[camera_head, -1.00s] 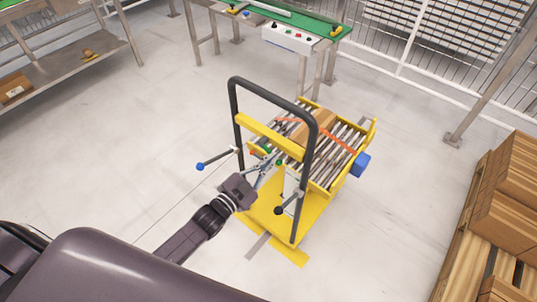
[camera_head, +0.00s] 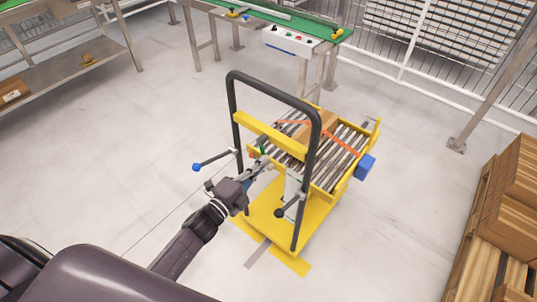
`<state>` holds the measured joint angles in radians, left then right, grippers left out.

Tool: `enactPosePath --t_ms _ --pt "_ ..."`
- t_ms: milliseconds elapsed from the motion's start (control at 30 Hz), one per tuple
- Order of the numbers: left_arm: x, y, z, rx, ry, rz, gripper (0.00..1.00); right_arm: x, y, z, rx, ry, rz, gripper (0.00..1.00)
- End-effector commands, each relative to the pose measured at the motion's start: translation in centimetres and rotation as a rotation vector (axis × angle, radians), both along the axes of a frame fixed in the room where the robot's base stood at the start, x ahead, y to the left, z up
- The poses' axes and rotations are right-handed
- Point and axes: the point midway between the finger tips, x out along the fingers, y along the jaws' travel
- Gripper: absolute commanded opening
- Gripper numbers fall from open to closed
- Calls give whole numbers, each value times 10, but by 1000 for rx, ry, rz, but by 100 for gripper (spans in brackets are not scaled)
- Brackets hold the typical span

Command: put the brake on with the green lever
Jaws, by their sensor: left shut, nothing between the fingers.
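The yellow roller cart (camera_head: 267,212) stands on the floor with a black push handle (camera_head: 233,100). A small green knob (camera_head: 263,149) shows behind the handle frame, just below the yellow crossbar; I take it to be the green lever's end. Its shaft is mostly hidden. My left gripper (camera_head: 266,166) reaches in from the lower left, shut and empty, with its fingertips close below the green knob. I cannot tell whether they touch it. My right gripper is not in view.
A strapped cardboard box (camera_head: 318,124) lies on the rollers. Pallet boxes (camera_head: 508,205) stand at the right. Floor left of the cart is clear.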

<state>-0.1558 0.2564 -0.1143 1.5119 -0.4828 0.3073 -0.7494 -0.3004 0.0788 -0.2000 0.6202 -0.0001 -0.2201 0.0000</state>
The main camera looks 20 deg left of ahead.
Motion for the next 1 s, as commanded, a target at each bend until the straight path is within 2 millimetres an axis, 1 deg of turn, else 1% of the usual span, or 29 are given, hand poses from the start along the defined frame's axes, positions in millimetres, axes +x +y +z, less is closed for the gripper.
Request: enactPosePath --t_ms 67,300,1000 --pt "1 2 -3 43 -16 1 0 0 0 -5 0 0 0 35" --pt "3 7 -3 39 -15 0 0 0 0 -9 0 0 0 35" --pt "4 9 -3 36 -14 -1 0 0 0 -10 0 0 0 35"
